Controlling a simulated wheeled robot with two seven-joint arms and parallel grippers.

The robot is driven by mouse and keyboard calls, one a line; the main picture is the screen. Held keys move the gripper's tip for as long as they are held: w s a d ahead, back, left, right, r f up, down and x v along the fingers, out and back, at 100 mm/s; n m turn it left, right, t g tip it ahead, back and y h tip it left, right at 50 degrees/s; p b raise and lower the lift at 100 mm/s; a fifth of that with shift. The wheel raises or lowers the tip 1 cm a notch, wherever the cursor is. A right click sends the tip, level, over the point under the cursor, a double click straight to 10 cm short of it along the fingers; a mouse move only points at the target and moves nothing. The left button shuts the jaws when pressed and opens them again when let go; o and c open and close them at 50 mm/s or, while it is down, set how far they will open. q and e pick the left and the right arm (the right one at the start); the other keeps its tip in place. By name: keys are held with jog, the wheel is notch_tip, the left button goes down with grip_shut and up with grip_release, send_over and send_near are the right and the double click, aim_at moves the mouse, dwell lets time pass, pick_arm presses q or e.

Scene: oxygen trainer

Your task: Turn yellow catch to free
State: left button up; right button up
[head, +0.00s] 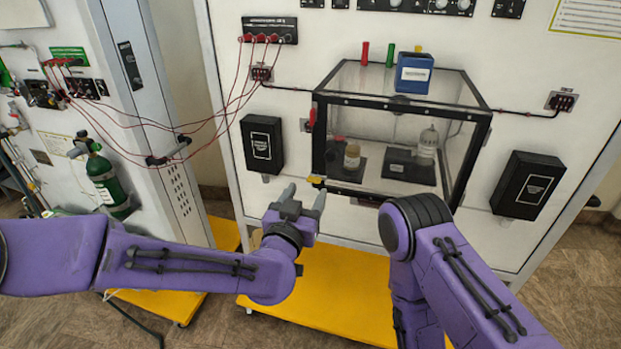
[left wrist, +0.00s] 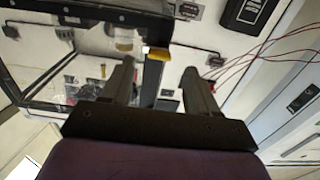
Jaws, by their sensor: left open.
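The yellow catch (head: 316,180) is a small tab at the lower left front corner of the clear black-framed case (head: 400,187). In the left wrist view the yellow catch (left wrist: 158,53) shows between the fingertips, beyond them. My left gripper (head: 304,197) is open and empty, just below and a little left of the catch in the head view. No contact with the catch can be made out. The left gripper (left wrist: 158,70) also shows open in the left wrist view. My right gripper is not in view; only my right arm shows.
A blue box (head: 414,73) sits on the case. Black boxes (head: 262,144) and (head: 525,185) flank it on the white panel. Red cables (head: 225,110) hang at left near a green cylinder (head: 104,182). A yellow platform (head: 335,290) lies below.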

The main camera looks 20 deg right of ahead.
aim_at(313, 182)
pick_arm(q)
jog(key=p+x, duration=0.1)
jog(key=x, duration=0.2)
jog(key=shift+r, duration=0.1)
jog(key=shift+w+d, duration=0.25)
jog(key=shift+w, duration=0.1)
jog(key=c, duration=1.1)
jog(key=shift+o, duration=0.2)
